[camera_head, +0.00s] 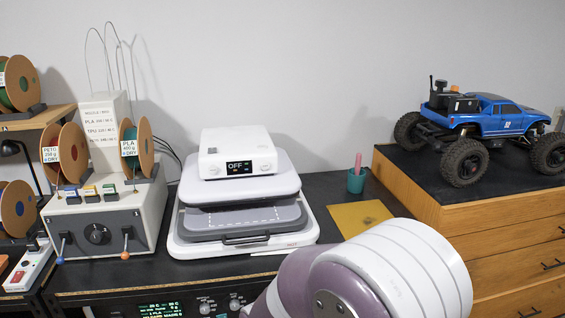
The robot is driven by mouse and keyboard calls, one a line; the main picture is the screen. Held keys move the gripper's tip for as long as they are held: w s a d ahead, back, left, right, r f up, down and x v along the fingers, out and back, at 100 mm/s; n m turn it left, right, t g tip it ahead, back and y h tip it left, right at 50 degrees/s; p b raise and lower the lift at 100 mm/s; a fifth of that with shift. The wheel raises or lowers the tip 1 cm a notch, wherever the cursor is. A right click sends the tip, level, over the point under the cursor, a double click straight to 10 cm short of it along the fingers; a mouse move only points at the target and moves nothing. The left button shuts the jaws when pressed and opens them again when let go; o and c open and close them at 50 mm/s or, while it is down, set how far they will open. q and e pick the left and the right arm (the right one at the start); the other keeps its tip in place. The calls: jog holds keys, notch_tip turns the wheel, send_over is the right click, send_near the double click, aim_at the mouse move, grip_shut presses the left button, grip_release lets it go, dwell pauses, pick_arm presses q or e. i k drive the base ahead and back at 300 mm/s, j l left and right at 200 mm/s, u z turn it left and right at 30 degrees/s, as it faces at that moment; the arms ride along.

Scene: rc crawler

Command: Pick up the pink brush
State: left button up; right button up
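The pink brush (358,161) stands nearly upright in a small dark green cup (356,184) on the black worktop, right of the white heat press. Only the upper pink part of it shows above the rim; its lower end is hidden in the cup. Neither of my grippers is in view. A large white and purple link of one of my arms fills the bottom right of the view, in front of the worktop.
A yellow mat (360,216) lies just in front of the cup, partly hidden by my arm. The white heat press (245,190) stands left. A wooden drawer cabinet (490,240) bearing a blue RC truck (490,115) rises at right. A filament dryer (105,225) stands farther left.

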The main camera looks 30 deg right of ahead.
aim_at(358, 168)
jog(key=l+u, duration=0.2)
jog(key=l, duration=0.25)
jog(key=k+l+u, duration=0.2)
jog(key=l, duration=0.25)
jog(key=l+u, duration=0.2)
jog(key=l, duration=0.25)
jog(key=k+l+u, duration=0.2)
jog(key=l, duration=0.25)
jog(key=l+u, duration=0.2)
jog(key=l, duration=0.2)
jog(key=k+l+u, duration=0.15)
jog(key=l, duration=0.25)
jog(key=k+l+u, duration=0.2)
jog(key=k+l, duration=0.1)
jog(key=l, duration=0.05)
